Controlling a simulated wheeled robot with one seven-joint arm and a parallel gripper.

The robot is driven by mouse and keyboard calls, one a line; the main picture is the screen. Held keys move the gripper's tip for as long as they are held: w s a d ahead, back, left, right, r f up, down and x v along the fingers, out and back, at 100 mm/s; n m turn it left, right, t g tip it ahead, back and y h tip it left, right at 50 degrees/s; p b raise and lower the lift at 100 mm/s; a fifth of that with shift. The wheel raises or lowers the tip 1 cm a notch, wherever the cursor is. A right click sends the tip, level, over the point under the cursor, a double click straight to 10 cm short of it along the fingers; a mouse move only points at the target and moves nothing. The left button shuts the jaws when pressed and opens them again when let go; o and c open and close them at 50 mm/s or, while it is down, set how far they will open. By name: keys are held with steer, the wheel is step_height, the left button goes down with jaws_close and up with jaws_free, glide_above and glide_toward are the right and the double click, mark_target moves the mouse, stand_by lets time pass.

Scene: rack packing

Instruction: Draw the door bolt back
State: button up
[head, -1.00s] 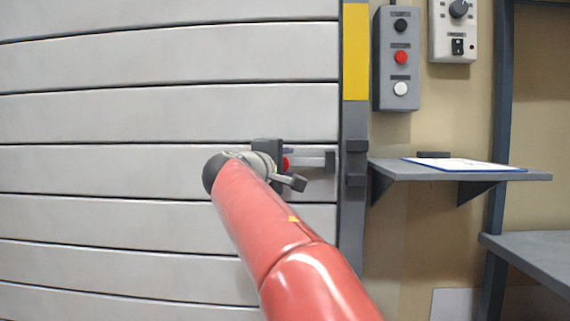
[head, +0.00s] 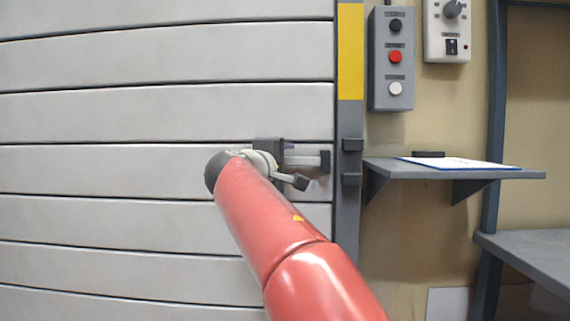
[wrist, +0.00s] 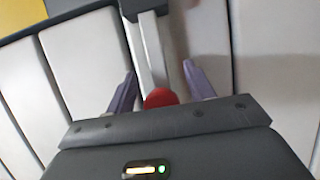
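The door bolt is a grey bar (head: 303,161) lying level on the white slatted door (head: 150,170). It runs into a dark guide block (head: 325,161) near the door's right edge. In the wrist view the bar (wrist: 152,50) leads to a red knob (wrist: 160,98). My gripper (wrist: 160,88) is open, with its two purple fingers on either side of the knob and gaps showing between them and it. In the head view my arm and gripper hide the knob. Whether the bar's tip reaches past the guide is unclear.
A grey shelf (head: 380,172) with a clipboard (head: 455,163) juts from the wall further right. A button box (head: 391,58) hangs above it.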

steer(key=b+v, duration=0.1)
steer(key=v, duration=0.6)
steer(key=shift+s+a, duration=0.15)
steer(key=shift+s, duration=0.2)
